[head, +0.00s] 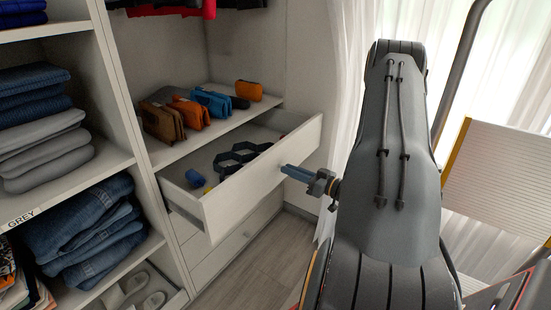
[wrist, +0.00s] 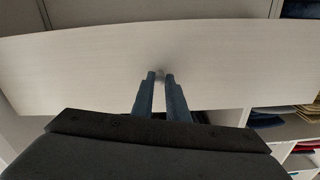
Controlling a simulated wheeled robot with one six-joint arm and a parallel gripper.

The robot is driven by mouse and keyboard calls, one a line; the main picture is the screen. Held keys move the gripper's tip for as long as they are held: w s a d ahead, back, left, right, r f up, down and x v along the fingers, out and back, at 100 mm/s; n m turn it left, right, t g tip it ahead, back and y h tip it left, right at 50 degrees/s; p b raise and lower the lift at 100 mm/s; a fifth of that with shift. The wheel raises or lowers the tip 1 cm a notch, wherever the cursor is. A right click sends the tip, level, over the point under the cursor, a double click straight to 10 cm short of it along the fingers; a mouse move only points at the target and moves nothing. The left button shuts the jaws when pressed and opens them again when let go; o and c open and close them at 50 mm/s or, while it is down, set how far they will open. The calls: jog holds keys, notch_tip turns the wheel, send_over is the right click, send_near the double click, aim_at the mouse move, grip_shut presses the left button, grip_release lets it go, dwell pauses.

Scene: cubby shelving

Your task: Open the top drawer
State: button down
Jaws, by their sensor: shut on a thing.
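The top drawer (head: 245,188) is pulled well out of the cabinet in the head view. Its inside shows dark loop-shaped items, a blue rolled item and a bit of yellow. The drawer's white front also fills much of the wrist view (wrist: 80,68). My gripper (head: 284,170) is at the drawer front. In the wrist view my gripper's two blue-grey fingers (wrist: 160,76) are close together on the small knob (wrist: 161,72), which is mostly hidden between the tips.
A lower drawer (head: 236,245) is shut beneath. Above the open drawer, a shelf (head: 172,152) holds brown, orange and blue pouches. Folded jeans (head: 80,230) and grey clothes fill the cubbies on the left. Wooden floor (head: 270,262) is clear in front, with white curtains at right.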

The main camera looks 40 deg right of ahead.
jog(key=p+v, duration=0.2)
jog(key=v, duration=0.5)
jog(key=c, duration=1.7)
grip_release()
jog(key=shift+c, duration=0.2)
notch_tip(320, 180, up, 10)
jog(key=shift+p, duration=0.45)
jog(key=shift+w, duration=0.1)
